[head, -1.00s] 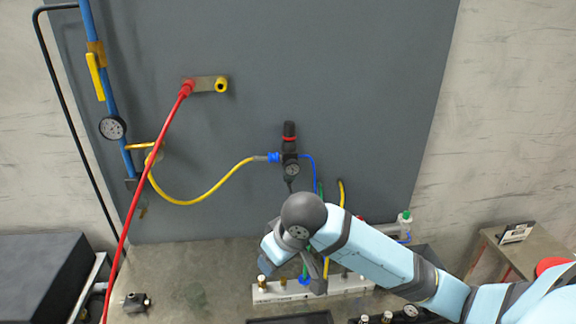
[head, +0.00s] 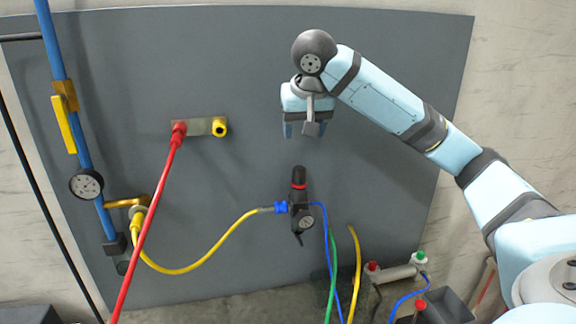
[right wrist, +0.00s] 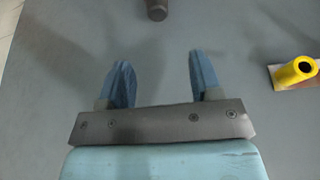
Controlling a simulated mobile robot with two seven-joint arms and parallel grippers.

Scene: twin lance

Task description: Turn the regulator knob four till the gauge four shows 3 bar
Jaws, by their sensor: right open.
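A regulator with a black knob (head: 299,174) on top, a red ring (head: 299,187) under it and a small round gauge (head: 306,222) is fixed on the grey panel. The gauge is too small to read, and no number shows on it. My right gripper (head: 305,131) is open and empty above the knob, fingers pointing down, apart from it. In the right wrist view the two blue fingers (right wrist: 163,75) are spread, and the dark knob end (right wrist: 157,10) shows at the top edge. My left gripper is not in view.
A yellow hose (head: 200,267) and blue hose (head: 325,225) join the regulator. Left are a red hose (head: 155,210), a bracket with a yellow port (head: 219,127), and a blue pipe with a larger gauge (head: 86,184). The panel (head: 390,60) beside my gripper is clear.

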